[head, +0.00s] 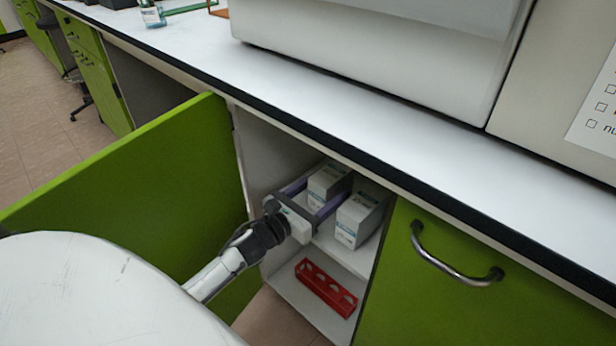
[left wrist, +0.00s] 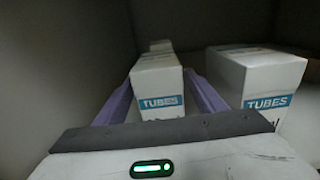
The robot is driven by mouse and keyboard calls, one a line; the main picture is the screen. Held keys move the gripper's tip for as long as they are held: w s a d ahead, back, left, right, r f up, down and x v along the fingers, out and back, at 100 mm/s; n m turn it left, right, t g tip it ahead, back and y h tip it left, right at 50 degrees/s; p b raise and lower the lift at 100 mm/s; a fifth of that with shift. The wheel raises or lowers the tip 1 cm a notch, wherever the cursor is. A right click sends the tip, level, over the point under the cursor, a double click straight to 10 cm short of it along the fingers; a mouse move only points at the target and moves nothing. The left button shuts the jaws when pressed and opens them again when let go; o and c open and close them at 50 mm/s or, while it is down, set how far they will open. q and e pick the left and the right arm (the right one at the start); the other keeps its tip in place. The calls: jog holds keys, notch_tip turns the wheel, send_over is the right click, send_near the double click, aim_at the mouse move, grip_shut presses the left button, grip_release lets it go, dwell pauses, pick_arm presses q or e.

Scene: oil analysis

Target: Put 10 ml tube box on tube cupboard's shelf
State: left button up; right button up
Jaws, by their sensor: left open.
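A white tube box (head: 328,179) with a blue-green label stands on the upper shelf (head: 346,256) inside the open cupboard. In the left wrist view the same box (left wrist: 158,88) reads "TUBES". My left gripper (head: 326,187) reaches into the cupboard with its purple fingers spread on either side of this box. The fingers look apart from its faces, though contact is hard to judge. A second white tube box (head: 358,217) stands to the right, outside the right finger; it also shows in the left wrist view (left wrist: 262,82). My right gripper is not in view.
The green cupboard door (head: 150,185) stands open on the left. A red rack (head: 326,287) lies on the lower level. The white countertop (head: 190,40) overhangs the opening. A closed green door with a handle (head: 455,268) is at right. Another box (left wrist: 161,45) shows farther back.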

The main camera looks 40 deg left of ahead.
pick_arm(q)
jog(key=s+p, duration=0.1)
jog(key=s, duration=0.9)
jog(key=shift+s+a, duration=0.3)
jog(key=shift+a, duration=0.1)
